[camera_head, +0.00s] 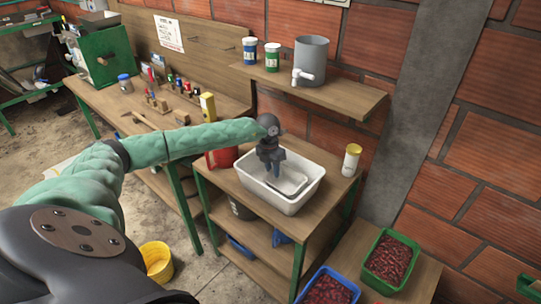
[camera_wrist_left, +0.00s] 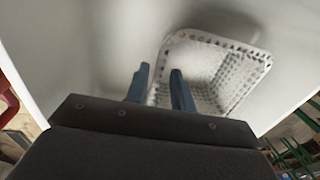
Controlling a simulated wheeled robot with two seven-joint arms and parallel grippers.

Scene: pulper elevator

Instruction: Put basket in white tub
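The white tub (camera_head: 318,173) stands on the wooden bench under the wall shelf. A white perforated basket (camera_head: 293,183) lies inside it; in the left wrist view the basket (camera_wrist_left: 215,70) rests in the tub, whose smooth inside (camera_wrist_left: 90,50) surrounds it. My left gripper (camera_head: 271,162) points down into the tub. In the left wrist view its two blue fingers (camera_wrist_left: 159,85) stand apart, near the basket's left edge. They look open; I cannot tell whether they touch the rim. My right gripper is in neither view.
A pale yellow jar (camera_head: 351,160) stands right of the tub, a red container (camera_head: 222,157) to its left. The shelf (camera_head: 315,92) above holds a grey tank (camera_head: 311,60) and two jars. Blue and green crates (camera_head: 367,266) of red beans sit lower right.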

